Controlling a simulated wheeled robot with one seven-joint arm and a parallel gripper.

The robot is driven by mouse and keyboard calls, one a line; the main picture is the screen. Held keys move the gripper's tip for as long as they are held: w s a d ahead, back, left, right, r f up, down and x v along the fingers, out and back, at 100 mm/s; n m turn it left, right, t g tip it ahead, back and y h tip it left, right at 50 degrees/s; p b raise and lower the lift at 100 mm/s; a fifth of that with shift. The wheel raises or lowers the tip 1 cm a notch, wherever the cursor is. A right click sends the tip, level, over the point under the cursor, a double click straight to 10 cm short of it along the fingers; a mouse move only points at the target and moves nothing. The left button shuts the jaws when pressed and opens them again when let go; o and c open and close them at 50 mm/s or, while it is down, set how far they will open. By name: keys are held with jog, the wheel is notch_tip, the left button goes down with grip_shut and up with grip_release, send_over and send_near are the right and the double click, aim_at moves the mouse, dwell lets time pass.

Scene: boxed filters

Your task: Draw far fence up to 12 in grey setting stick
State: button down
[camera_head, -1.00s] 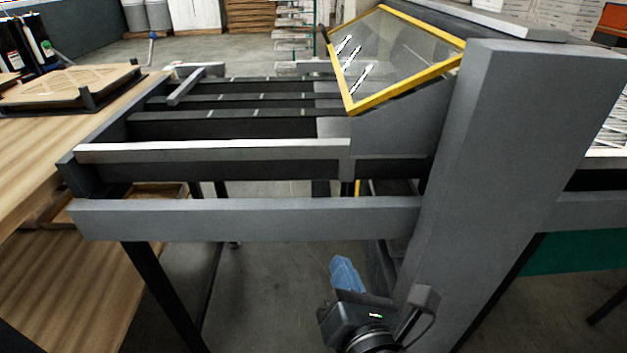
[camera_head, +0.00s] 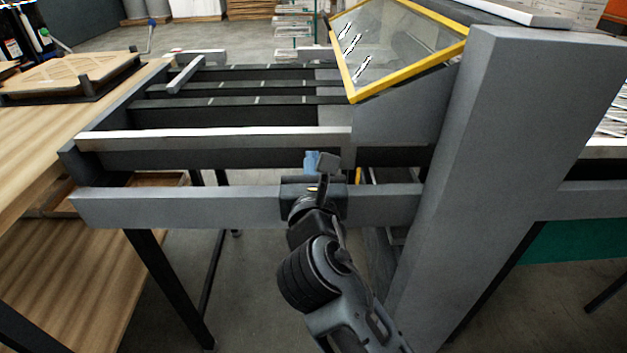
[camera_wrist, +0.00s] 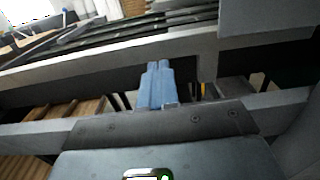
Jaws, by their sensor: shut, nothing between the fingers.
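My gripper (camera_head: 312,163) has blue fingers, pressed together and empty. It is just behind and above the grey front beam in the head view. The blue fingers (camera_wrist: 157,80) also show in the wrist view, pointing at the machine's pale rail. I cannot tell for certain which part is the setting stick or its far fence. A short grey bar (camera_head: 185,75) lies at an angle across the back left of the slatted grey frame, and another pale piece (camera_head: 200,54) is behind it. No number 12 is legible. My gripper is well apart from both.
A grey front beam (camera_head: 180,207) and a pale rail (camera_head: 210,138) cross in front. A thick grey post (camera_head: 510,130) and a yellow-framed clear guard (camera_head: 400,50) stand at right. A wooden bench (camera_head: 60,135) holding a boxed filter panel (camera_head: 70,73) is at left.

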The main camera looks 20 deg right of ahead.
aim_at(312, 141)
jog(key=shift+x, duration=2.3)
jog(key=shift+p+x, duration=0.9)
jog(key=shift+x, duration=1.4)
jog(key=shift+s, duration=0.1)
